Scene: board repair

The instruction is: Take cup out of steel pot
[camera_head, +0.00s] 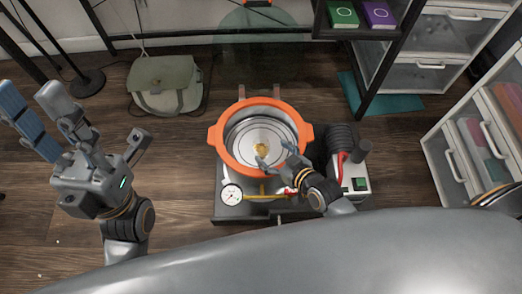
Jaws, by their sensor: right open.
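The steel pot (232,134) has a thick orange rim with side lugs and a shiny inside wall; it stands on a dark base. A small gold-yellow item (261,149) is at the middle of the pot's round pale floor. It is too small to tell whether it is the cup; no other cup shows. My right gripper (274,154) is open over the right front part of the pot, its fingertips just to the right of the yellow item. No contact can be made out. My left gripper (30,95) is open and empty, far left of the pot.
A grey-green bag (166,84) lies behind left. Drawers (467,150) stand at right, a shelf (378,42) behind. The wooden floor between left gripper and base is clear.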

